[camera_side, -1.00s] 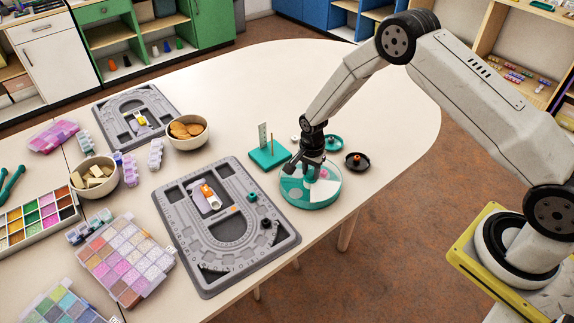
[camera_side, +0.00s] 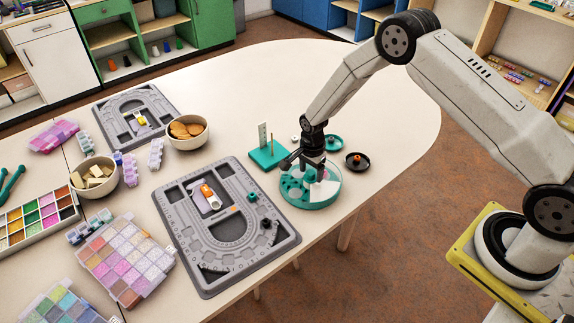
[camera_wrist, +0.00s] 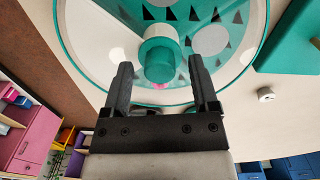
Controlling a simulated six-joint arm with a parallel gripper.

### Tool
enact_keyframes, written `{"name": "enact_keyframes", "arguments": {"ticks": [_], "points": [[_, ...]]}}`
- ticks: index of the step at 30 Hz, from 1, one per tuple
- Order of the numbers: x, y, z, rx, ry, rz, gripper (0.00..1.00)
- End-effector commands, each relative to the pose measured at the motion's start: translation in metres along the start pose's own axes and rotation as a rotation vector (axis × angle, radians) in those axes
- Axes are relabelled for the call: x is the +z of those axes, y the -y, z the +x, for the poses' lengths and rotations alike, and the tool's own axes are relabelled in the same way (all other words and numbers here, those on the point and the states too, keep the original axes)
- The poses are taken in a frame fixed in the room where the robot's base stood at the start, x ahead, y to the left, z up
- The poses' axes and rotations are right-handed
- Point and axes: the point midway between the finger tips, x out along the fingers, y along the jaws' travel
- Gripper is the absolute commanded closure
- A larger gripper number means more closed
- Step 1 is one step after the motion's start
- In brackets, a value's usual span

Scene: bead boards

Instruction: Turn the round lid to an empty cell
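The round box (camera_side: 310,203) is teal and sits near the table's right front edge. Its round lid looks partly clear, with a pale wedge (camera_side: 326,187) at the lower right in the side view. A teal knob (camera_wrist: 159,60) rises from the lid's middle in the wrist view. My gripper (camera_wrist: 161,62) is over the lid, its fingers on either side of the knob with a narrow gap each side. In the side view my gripper (camera_side: 311,164) hides the knob. A small pink spot (camera_wrist: 160,86) shows beside the knob; dark triangles and pale discs show through the lid.
A teal stand with upright posts (camera_side: 268,155) is left of the box. A black dish (camera_side: 357,162) and a small teal dish (camera_side: 333,142) are close behind it. A grey bead board (camera_side: 281,221) lies to the left.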

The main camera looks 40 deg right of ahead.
Motion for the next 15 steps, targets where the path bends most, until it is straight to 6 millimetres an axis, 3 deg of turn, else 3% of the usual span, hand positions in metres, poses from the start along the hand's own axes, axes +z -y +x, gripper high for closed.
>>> {"name": "enact_keyframes", "arguments": {"ticks": [15], "points": [[0.0004,0.0006,-0.0098,-0.001,0.0,-0.002,0.24]]}}
